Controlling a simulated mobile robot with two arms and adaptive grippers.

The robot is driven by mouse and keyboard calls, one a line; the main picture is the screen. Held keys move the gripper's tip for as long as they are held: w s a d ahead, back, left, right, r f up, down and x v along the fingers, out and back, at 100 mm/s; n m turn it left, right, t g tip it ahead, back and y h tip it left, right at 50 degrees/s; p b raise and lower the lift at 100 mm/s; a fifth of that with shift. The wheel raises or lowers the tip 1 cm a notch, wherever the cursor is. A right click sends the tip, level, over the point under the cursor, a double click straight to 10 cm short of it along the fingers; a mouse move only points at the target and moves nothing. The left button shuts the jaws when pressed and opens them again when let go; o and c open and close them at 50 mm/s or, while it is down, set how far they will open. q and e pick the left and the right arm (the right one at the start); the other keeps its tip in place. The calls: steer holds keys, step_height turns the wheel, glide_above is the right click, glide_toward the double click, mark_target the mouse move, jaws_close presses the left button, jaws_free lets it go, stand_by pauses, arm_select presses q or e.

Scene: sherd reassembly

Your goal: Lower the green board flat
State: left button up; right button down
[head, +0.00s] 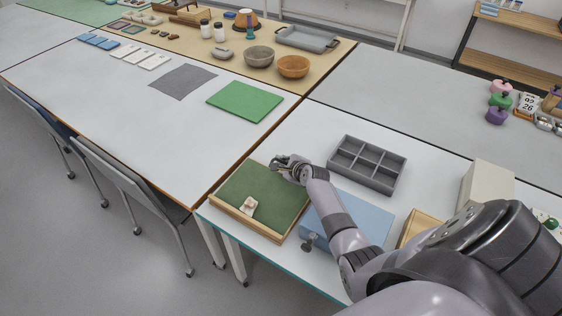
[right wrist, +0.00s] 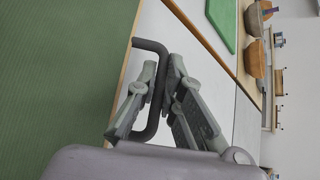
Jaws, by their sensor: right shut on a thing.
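The green board (head: 262,190) has a dark green face and a pale wooden edge, and lies near the left end of the right-hand white table. I cannot tell whether it is fully flat or slightly tilted. In the right wrist view its green face (right wrist: 60,75) fills the left side. My right gripper (head: 286,163) is at the board's far edge. In the right wrist view the right gripper (right wrist: 160,92) is shut on the board's black handle (right wrist: 152,46). A small cream piece (head: 249,206) sits on the board near its front edge. My left gripper is not in view.
A blue box (head: 372,214) stands right of the board, partly behind my right arm. A grey compartment tray (head: 367,165) and a cream box (head: 487,184) stand farther right. A bright green mat (head: 245,101) lies on the neighbouring table. Clear table shows behind the board.

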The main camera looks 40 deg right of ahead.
steer(key=shift+w+d+f+b, duration=0.15)
steer(key=shift+d+f+b, duration=0.15)
steer(key=shift+d+f, duration=0.2)
steer(key=shift+f+m, duration=0.15)
steer(key=shift+m, duration=0.15)
steer(key=shift+s+a+f, duration=0.1)
steer(key=shift+s+f, duration=0.1)
steer(key=shift+s, duration=0.05)
steer(key=c, duration=2.2)
jaws_free()
steer(key=shift+o, duration=0.9)
steer(key=shift+f, duration=0.25)
steer(key=shift+w+f+y, duration=0.15)
steer(key=shift+w+y, duration=0.05)
steer(key=shift+y, duration=0.1)
steer(key=shift+s+a+r, duration=0.1)
steer(key=shift+s+r, duration=0.1)
steer(key=shift+r, duration=0.05)
steer(key=v, duration=1.1)
steer(key=shift+s+r, duration=0.15)
steer(key=shift+r, duration=0.1)
